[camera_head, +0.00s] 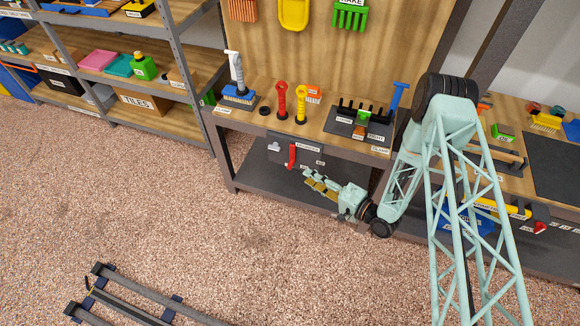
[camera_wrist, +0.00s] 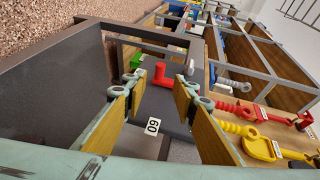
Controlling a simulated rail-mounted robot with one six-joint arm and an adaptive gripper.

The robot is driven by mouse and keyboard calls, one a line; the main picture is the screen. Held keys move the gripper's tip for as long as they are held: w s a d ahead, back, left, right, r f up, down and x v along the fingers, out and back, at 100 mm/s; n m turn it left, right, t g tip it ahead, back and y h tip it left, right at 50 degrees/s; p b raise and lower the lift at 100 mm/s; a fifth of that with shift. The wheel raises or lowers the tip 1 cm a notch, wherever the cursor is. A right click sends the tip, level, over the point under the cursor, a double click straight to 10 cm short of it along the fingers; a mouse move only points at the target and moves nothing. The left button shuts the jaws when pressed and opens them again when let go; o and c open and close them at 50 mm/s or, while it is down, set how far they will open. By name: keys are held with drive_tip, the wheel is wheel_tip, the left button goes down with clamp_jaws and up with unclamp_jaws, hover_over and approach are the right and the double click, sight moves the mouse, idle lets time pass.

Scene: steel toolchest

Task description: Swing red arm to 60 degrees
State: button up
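The red arm (camera_head: 292,155) is a short red lever on a dark grey panel (camera_head: 272,151) under the workbench top. In the head view it hangs close to vertical. In the wrist view the red arm (camera_wrist: 160,74) shows ahead, between the gripper's fingers but beyond them. A white label (camera_wrist: 152,126), its digits turned, reads like 60 and lies on the panel nearer to me. My gripper (camera_head: 320,184) is in front of the bench, to the right of and below the red arm, apart from it. In the wrist view my gripper (camera_wrist: 158,86) has its two yellow-padded fingers wide apart with nothing between them.
The bench top (camera_head: 330,140) above carries red and yellow upright tools, a brush (camera_head: 238,92) and a black rack. The dark lower shelf (camera_head: 270,182) lies below the panel. A grey bench leg (camera_head: 222,150) stands at left.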

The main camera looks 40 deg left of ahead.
sight(290, 166)
drive_tip(key=shift+w+a+f+b, duration=0.2)
drive_tip(key=shift+a+f, duration=0.15)
drive_tip(key=shift+a, duration=1.6)
drive_tip(key=shift+w+a+f+b, duration=0.15)
drive_tip(key=shift+a+f+b, duration=0.15)
drive_tip(key=shift+a, duration=1.6)
drive_tip(key=shift+w+a+f+b, duration=0.2)
drive_tip(key=shift+a+f, duration=0.2)
drive_tip(key=shift+a, duration=1.55)
drive_tip(key=shift+c, duration=0.6)
clamp_jaws()
